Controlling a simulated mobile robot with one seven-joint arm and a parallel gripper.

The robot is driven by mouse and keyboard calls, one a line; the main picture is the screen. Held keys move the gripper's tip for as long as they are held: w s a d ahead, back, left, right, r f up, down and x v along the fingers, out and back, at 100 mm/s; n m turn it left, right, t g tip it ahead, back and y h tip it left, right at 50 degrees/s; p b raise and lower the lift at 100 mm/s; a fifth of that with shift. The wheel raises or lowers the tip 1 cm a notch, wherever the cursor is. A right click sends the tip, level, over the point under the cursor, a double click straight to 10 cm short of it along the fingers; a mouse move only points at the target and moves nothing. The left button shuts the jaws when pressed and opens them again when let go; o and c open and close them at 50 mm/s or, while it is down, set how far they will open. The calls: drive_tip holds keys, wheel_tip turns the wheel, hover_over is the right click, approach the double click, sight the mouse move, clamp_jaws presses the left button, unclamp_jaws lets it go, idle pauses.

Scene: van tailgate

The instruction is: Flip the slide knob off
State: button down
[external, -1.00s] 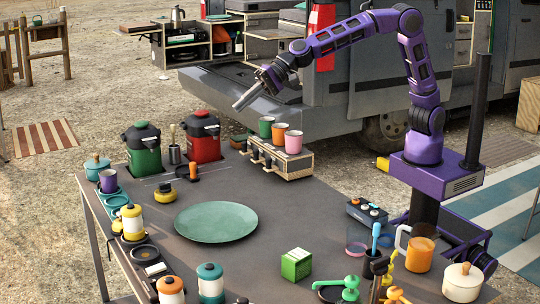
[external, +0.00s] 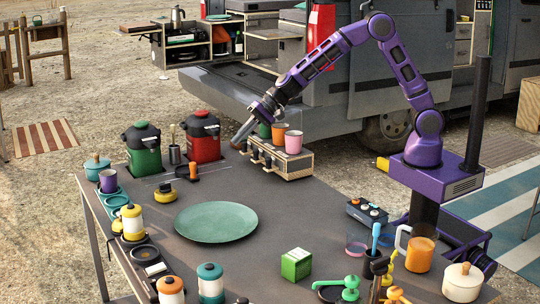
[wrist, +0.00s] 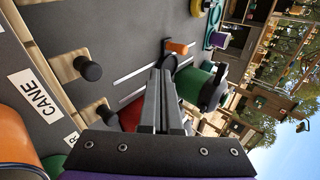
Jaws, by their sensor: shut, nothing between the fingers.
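The slide knob (external: 193,169) appears to be the small orange cylinder on a dark base, on the table in front of the red canister. In the wrist view the orange knob (wrist: 176,46) is just beyond my fingertips. Pale slot lines run across the grey surface near it. My gripper (external: 236,146) is shut and empty, pointing down and left above the back edge of the table. It is right of the knob and apart from it. In the wrist view, my closed fingers (wrist: 164,72) hide part of the knob's dark base.
A red canister (external: 204,140) and a green canister (external: 143,155) stand behind the knob. A wooden rack (external: 288,168) with black pegs and several cups is close right of my gripper.

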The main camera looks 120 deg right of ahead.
drive_tip(key=x, duration=1)
drive_tip(key=shift+w+a+f, duration=0.1)
drive_tip(key=shift+f, duration=0.05)
drive_tip(key=shift+w+r+p, duration=0.15)
drive_tip(key=shift+w+p, duration=0.15)
drive_tip(key=shift+w, duration=0.3)
drive_tip(key=shift+w+r+p, duration=0.15)
drive_tip(key=shift+w+p, duration=0.15)
drive_tip(key=shift+w, duration=0.25)
drive_tip(key=shift+w+d+f+p, duration=0.15)
drive_tip(key=shift+w+d+p, duration=0.2)
drive_tip(key=shift+w, duration=0.4)
drive_tip(key=shift+w, duration=0.1)
